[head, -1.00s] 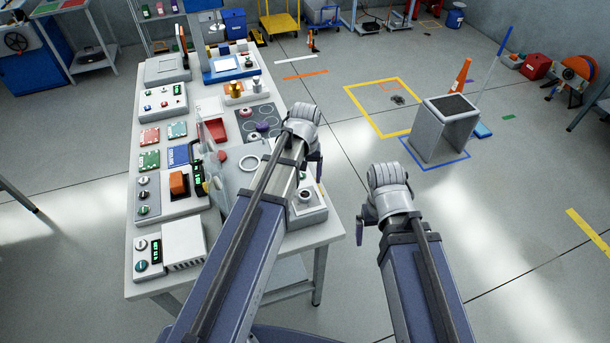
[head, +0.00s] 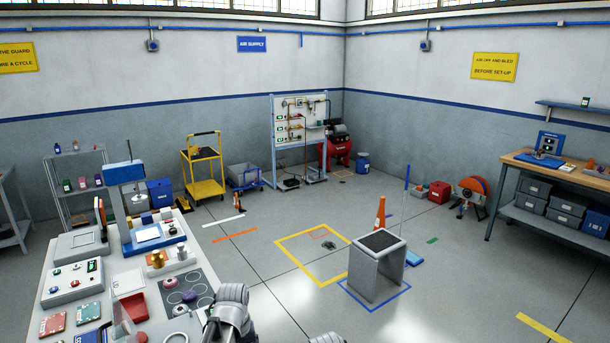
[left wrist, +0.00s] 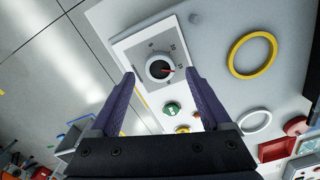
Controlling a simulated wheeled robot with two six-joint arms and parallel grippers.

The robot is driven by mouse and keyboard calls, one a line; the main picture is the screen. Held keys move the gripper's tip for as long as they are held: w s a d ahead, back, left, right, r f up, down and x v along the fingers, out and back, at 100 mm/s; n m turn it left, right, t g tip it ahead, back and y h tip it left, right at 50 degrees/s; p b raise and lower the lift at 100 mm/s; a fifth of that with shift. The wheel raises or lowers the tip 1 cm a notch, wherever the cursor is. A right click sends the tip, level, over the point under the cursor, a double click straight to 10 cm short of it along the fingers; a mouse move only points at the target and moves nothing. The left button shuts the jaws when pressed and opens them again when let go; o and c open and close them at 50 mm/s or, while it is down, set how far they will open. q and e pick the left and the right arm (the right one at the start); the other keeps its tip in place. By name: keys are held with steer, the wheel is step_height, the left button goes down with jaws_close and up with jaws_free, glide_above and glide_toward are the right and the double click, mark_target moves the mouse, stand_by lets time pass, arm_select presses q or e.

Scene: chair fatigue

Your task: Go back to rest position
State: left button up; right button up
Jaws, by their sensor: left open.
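In the left wrist view, my left gripper (left wrist: 160,82) is open, its two purple fingers spread and empty. Between and beyond the fingers a control panel with a dial knob (left wrist: 159,68) with a red pointer shows, with a green button (left wrist: 171,108) below it. A yellow ring (left wrist: 252,55) and a white ring lie to the right. In the head view, the grey wrist of my left arm shows at the bottom centre by the workbench (head: 125,268); its fingertips are hidden. Only a sliver of my right arm shows at the bottom edge, and its gripper is out of frame.
A grey block-like stand (head: 377,275) stands inside a blue floor outline on the right. A yellow taped square (head: 285,240) marks the floor behind it. A yellow cart (head: 204,165) and a test panel stand at the back. A wooden bench (head: 560,168) stands far right. Floor between is mostly clear.

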arm_select(q)
steer(key=shift+f+b, duration=0.95)
steer(key=shift+f, duration=0.5)
arm_select(e)
step_height(320, 180, down, 3)
steer(key=shift+r, duration=0.1)
arm_select(q)
steer(key=shift+r, duration=0.15)
arm_select(e)
steer(key=shift+r, duration=0.1)
arm_select(q)
step_height(320, 180, up, 8)
steer(key=p, duration=0.8)
arm_select(e)
step_height(320, 180, up, 8)
arm_select(q)
step_height(320, 180, down, 9)
steer(key=b, duration=0.8)
steer(key=shift+b, duration=0.3)
steer(key=shift+r+m+p, duration=0.35)
steer(key=shift+r+m, duration=0.05)
steer(key=shift+m, duration=0.2)
steer(key=m, duration=1)
steer(key=shift+m, duration=0.3)
steer(key=shift+r+p, duration=0.9)
arm_select(e)
step_height(320, 180, down, 6)
steer(key=shift+f, duration=0.2)
